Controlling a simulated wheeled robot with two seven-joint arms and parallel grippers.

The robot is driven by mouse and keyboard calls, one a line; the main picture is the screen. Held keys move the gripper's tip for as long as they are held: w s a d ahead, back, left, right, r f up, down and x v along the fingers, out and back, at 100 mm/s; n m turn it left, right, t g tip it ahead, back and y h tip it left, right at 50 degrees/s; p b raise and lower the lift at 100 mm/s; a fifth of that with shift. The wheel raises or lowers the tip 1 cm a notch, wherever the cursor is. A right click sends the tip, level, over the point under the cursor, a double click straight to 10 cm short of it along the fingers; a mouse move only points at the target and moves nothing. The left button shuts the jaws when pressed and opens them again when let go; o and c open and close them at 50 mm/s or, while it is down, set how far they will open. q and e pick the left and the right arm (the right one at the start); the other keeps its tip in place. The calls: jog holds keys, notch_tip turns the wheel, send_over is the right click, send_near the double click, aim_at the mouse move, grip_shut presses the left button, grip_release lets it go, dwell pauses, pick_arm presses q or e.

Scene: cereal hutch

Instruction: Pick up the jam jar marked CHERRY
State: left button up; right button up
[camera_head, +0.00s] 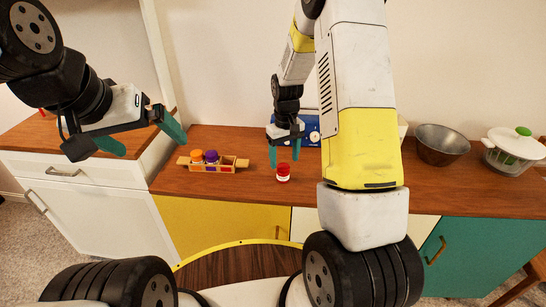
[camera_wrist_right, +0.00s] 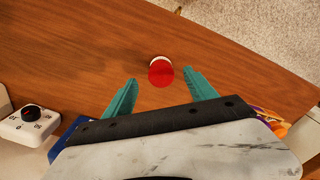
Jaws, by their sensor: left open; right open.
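A small jar with a red lid (camera_head: 283,173) stands upright on the wooden counter, near its front edge. Its label is too small to read. In the right wrist view the red lid (camera_wrist_right: 161,74) shows between and just beyond my fingertips. My right gripper (camera_head: 284,162) is open, pointing down behind and above this jar, with nothing between its teal fingers. Two other jars, one with an orange lid (camera_head: 197,155) and one with a purple lid (camera_head: 212,155), sit in a wooden tray (camera_head: 243,163). My left gripper (camera_head: 155,148) is open and empty at the left.
A blue appliance (camera_head: 313,127) with a knob stands behind my right gripper, by the wall. The counter (camera_head: 240,185) is clear around the red-lidded jar.

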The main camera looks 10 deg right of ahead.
aim_at(283, 166)
notch_tip(283, 166, down, 5)
jog(key=shift+w+a+f, duration=0.1)
jog(key=shift+w+a, duration=0.05)
grip_shut()
dwell(0.4)
jog(key=shift+r, duration=0.55)
jog(key=r, duration=0.2)
jog(key=shift+s+r, duration=0.3)
jog(key=shift+r, duration=0.1)
jog(key=s+r, duration=0.1)
jog(key=s, duration=1.4)
jog(key=shift+s, duration=0.2)
